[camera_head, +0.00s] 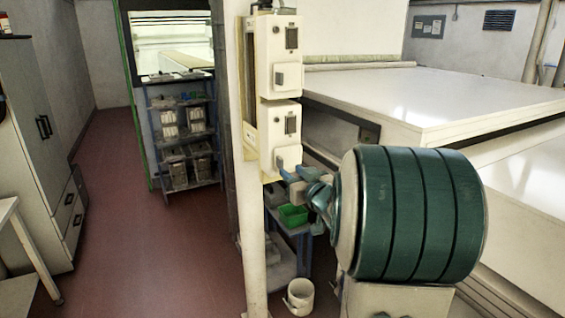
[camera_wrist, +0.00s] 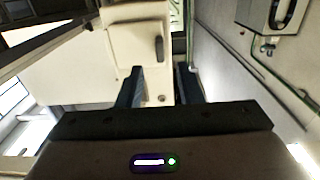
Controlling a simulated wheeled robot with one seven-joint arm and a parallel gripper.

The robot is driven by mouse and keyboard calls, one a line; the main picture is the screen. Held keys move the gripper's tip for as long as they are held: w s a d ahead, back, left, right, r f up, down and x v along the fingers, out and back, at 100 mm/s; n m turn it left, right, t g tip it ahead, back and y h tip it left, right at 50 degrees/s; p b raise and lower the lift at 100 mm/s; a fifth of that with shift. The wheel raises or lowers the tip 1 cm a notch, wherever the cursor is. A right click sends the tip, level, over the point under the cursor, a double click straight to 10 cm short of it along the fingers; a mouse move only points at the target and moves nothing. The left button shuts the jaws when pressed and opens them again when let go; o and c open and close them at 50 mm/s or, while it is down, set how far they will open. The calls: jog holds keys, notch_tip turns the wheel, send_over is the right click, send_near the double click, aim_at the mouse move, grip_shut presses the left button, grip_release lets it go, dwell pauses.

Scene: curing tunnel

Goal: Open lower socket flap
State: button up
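The lower socket box (camera_head: 281,137) is cream and is mounted on a post, below a similar upper box (camera_head: 280,50). The lower socket flap (camera_head: 288,158) is a pale square cover under a dark switch (camera_head: 290,125), and it looks closed. My gripper (camera_head: 284,177) is just below the lower flap; I cannot tell whether it touches. In the wrist view my gripper (camera_wrist: 160,72) has two blue fingers spread apart with nothing held. A cream box face (camera_wrist: 135,40) with a dark grey switch-like part (camera_wrist: 159,48) shows ahead of and between the fingers.
The post (camera_head: 254,235) stands under the boxes. A large white table-like surface (camera_head: 420,95) is to the right. A blue cart with a green bin (camera_head: 293,215) and a white bucket (camera_head: 300,296) are below the gripper. Red floor (camera_head: 150,240) is clear at left.

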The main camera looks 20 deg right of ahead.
aim_at(282, 164)
jog(key=w+p, duration=0.1)
jog(key=w, duration=0.5)
jog(key=shift+w+a, duration=0.15)
grip_shut()
